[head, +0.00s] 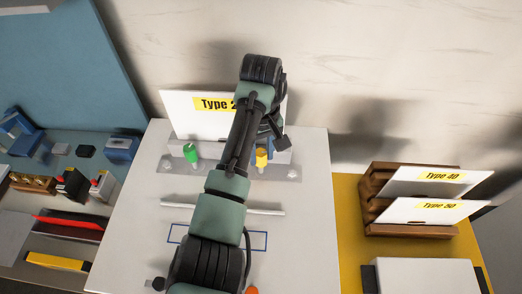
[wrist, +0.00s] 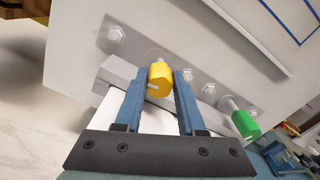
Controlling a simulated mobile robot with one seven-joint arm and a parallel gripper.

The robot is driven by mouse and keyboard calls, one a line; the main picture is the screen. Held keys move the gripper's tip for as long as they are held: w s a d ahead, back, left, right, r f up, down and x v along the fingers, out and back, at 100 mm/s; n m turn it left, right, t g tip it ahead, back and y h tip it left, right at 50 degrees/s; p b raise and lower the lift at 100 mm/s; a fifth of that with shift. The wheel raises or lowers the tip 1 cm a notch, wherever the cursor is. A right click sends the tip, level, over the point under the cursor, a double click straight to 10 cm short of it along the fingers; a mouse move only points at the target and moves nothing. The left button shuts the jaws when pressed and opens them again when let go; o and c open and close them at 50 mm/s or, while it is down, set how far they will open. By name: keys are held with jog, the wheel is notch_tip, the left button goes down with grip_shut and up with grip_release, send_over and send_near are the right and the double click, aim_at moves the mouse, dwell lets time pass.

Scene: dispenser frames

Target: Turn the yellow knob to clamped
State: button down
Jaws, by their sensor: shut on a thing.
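The yellow knob (wrist: 159,78) sits between the two blue fingers of my gripper (wrist: 162,80) in the wrist view. The fingers are shut on it from both sides. In the head view the yellow knob (head: 262,157) shows just right of my arm, on the grey dispenser block (head: 283,151). My gripper is mostly hidden behind my arm there. The block stands on a metal plate with bolts, in front of a white panel labelled "Type 2" (head: 213,104), partly covered by my arm. I cannot read any clamped mark or the knob's setting.
A green knob (head: 190,152) is at the block's other end, also in the wrist view (wrist: 243,123). A white bar and a blue outlined rectangle lie on the white table (head: 130,215). A wooden rack (head: 405,228) with "Type" cards stands right. Tools and small parts crowd the left.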

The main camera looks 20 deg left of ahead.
jog(key=n, duration=0.5)
jog(key=shift+w+r+n, duration=0.1)
jog(key=shift+w+n, duration=0.05)
jog(key=shift+n, duration=0.15)
jog(key=n, duration=0.6)
jog(key=shift+w+r, duration=0.1)
dwell(0.3)
jog(key=c, duration=0.9)
grip_release()
jog(key=o, duration=0.4)
